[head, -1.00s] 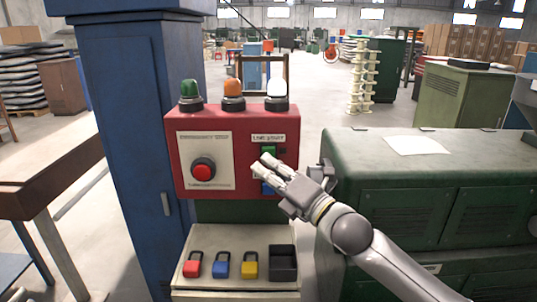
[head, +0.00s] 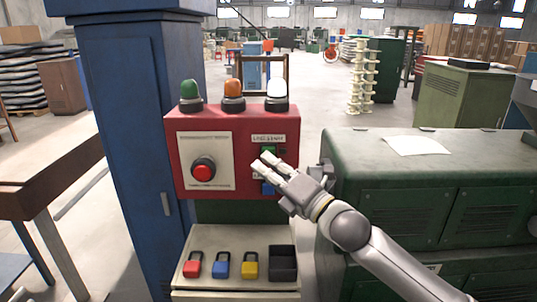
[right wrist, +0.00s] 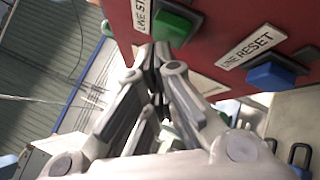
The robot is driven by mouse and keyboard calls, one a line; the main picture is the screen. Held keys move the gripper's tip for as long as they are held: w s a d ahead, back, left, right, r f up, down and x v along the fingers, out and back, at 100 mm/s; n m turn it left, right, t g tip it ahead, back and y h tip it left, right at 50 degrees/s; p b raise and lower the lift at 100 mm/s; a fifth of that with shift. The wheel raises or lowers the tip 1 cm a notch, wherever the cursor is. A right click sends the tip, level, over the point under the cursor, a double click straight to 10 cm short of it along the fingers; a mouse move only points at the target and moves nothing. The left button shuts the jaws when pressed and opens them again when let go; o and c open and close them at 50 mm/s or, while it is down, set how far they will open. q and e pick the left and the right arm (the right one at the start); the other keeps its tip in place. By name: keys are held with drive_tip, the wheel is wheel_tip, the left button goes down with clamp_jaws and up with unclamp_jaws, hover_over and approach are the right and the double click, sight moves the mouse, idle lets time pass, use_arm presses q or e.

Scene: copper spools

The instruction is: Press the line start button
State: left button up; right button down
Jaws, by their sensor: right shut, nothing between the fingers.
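The line start button is the green button (right wrist: 172,28) under the "LINE START" label on the red control box (head: 288,128). In the head view the green button (head: 267,150) is partly hidden behind my right gripper (head: 262,162). The right gripper is shut and empty, its fingertips close in front of the panel by the green button. In the right wrist view the fingertips (right wrist: 158,52) overlap the button's lower edge; I cannot tell whether they touch it. My left gripper is not in view.
A large red emergency button (head: 203,169) is on the panel's left. Padlocks (head: 221,265) and a black tray (head: 283,275) lie on the shelf below. A green cabinet (head: 350,170) stands right.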

drive_tip(key=shift+w, duration=0.45)
idle(0.6)
drive_tip(key=shift+s, duration=0.9)
drive_tip(key=s, duration=0.5)
drive_tip(key=shift+p, duration=0.35)
idle(0.5)
